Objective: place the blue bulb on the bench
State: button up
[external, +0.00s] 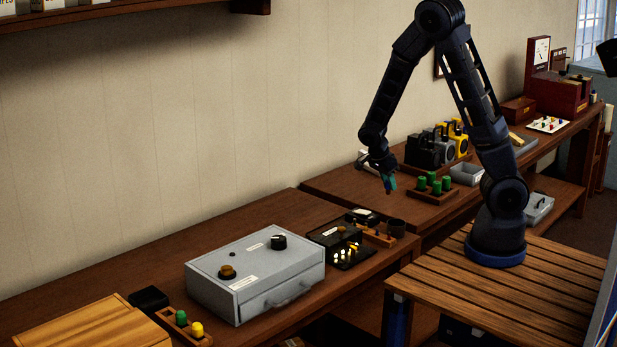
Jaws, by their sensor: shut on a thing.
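My gripper (388,187) hangs from my dark arm, pointing down over the brown bench (330,200). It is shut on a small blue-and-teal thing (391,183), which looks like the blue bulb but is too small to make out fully. The gripper and bulb appear above the bench surface, left of a wooden holder with several green-topped pieces (434,190). The fingertips and much of the bulb cannot be told apart.
A grey box (255,275) with knobs and a drawer stands on the nearer bench. A rack (182,325) holds green and yellow bulbs. Bench left of my gripper is clear.

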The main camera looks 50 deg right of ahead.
jog(key=shift+f, duration=2.05)
jog(key=shift+f, duration=0.15)
jog(key=o, duration=1)
jog(key=v, duration=1.2)
notch_tip(320, 180, up, 7)
jog(key=n+t+y, duration=0.1)
jog(key=n+y, duration=0.2)
jog(key=n, duration=0.3)
send_over(387, 189)
jog(key=s+a, duration=0.2)
jog(key=s, duration=0.1)
jog(key=shift+s+r+n+t+y, duration=0.25)
jog(key=shift+s+r+n+t, duration=0.55)
jog(key=shift+s+r+n, duration=1.9)
jog(key=shift+s+r+n+t+y, duration=0.2)
jog(key=shift+s+r+n+t, duration=0.6)
jog(key=shift+s+r+n, duration=1.9)
jog(key=shift+s+r+n+t+y, duration=0.25)
jog(key=shift+s+r+n+t, duration=0.55)
jog(key=shift+s+r+n, duration=1.85)
